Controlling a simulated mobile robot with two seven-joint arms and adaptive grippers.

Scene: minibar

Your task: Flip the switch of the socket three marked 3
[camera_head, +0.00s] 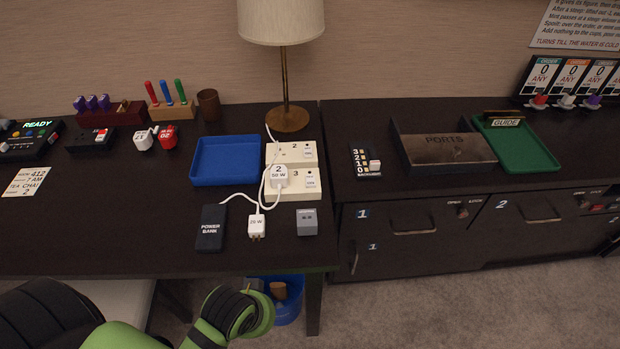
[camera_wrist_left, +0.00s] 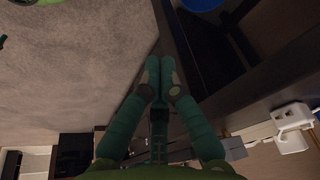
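The socket marked 3 (camera_head: 306,187) is on the lower cream socket block on the dark desk, in the head view. Its small white switch (camera_head: 310,181) is right of the cube charger marked 2, 50 W (camera_head: 279,178), which covers the block's left part. The upper block (camera_head: 280,152), with the socket marked 2, is just behind. My left gripper (camera_wrist_left: 160,66) has its fingertips together and empty in the left wrist view. In the head view my left arm is in front of the desk's front edge, below the sockets. My right gripper is in neither view.
A grey cube (camera_head: 307,221), a white 20 W charger (camera_head: 257,225) and a power bank (camera_head: 210,228) lie near the desk edge. A blue tray (camera_head: 226,139) and a lamp (camera_head: 287,118) stand behind. White cables cross the blocks' left side.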

